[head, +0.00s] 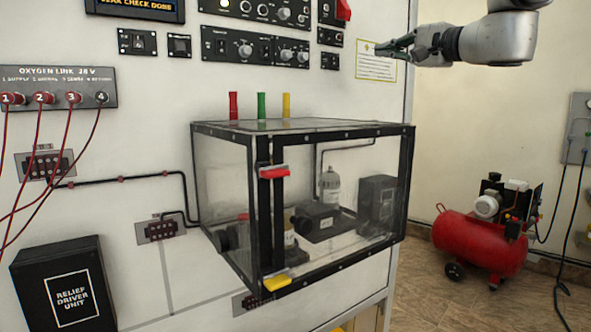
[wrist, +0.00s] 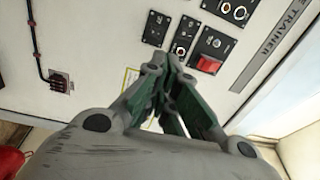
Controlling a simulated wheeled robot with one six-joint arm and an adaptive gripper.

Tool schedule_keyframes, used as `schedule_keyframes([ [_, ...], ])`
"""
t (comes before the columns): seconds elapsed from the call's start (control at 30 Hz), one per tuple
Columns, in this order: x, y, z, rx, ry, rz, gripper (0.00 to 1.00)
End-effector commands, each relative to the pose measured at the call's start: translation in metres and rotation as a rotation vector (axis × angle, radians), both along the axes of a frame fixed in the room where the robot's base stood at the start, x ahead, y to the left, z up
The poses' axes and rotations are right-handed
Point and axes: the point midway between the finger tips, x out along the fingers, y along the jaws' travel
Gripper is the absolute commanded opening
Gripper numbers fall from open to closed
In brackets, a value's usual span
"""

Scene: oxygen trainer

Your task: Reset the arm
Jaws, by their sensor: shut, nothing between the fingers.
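My gripper (head: 384,47) is at the upper right of the head view, at the end of my raised grey arm. Its green fingers are shut with nothing between them. It is in front of a white notice sheet (head: 378,68) on the panel; I cannot tell the gap between them. In the wrist view my gripper (wrist: 160,62) points at the panel, near a switch plate with a red rocker switch (wrist: 208,65). That red switch also shows at the top of the head view (head: 343,10).
A clear black-framed enclosure (head: 330,126) juts from the panel, with red, green and yellow posts (head: 262,106) above it. Red cables hang from the oxygen link plate (head: 60,84). A black relief driver unit (head: 65,285) is lower left. A red compressor (head: 480,240) stands right.

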Motion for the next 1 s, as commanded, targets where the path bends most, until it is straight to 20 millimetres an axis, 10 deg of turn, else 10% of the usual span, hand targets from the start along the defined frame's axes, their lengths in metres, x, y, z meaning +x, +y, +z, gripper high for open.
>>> schedule_keyframes([
  [0.17,-0.019,-0.020,-0.108,-0.263,0.194,0.010,0.00],
  [0.5,-0.190,-0.075,-0.322,-1.069,0.608,0.262,0.00],
  [0.7,-0.269,-0.108,-0.375,-1.472,0.664,0.428,0.00],
  [1.0,-0.274,-0.094,-0.372,-1.518,0.578,0.455,0.00],
])
